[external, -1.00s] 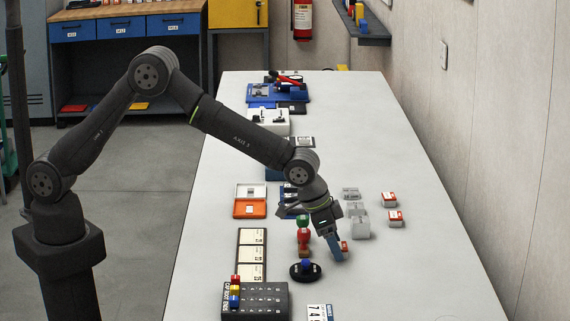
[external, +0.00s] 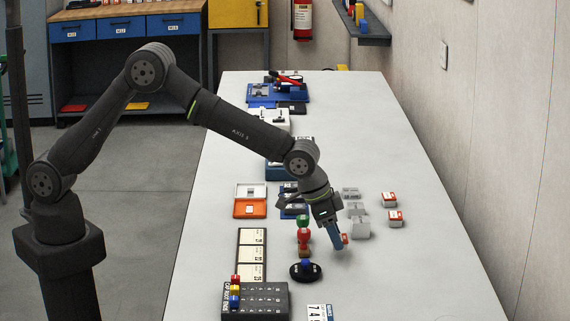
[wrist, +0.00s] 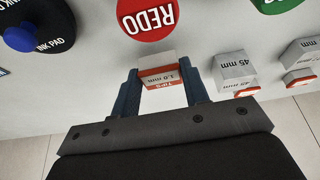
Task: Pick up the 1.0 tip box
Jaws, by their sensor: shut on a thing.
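The 1.0 tip box is a small white and orange-red box (wrist: 160,76) marked "1.0 mm" and "TIPS" in the wrist view. My gripper (wrist: 160,88) has its two blue fingers on either side of the box and is shut on it. In the external view my gripper (external: 338,238) is low over the right part of the table, and the box (external: 344,239) shows as a small orange-red patch at the fingertips. It appears slightly above the table.
Two similar boxes (external: 389,199) (external: 396,218) lie to the right. Grey blocks (external: 360,228) stand close beside my gripper, one marked 45 mm. A red stamp (external: 304,238), a green-topped stamp and a round ink pad (external: 305,271) are to the left.

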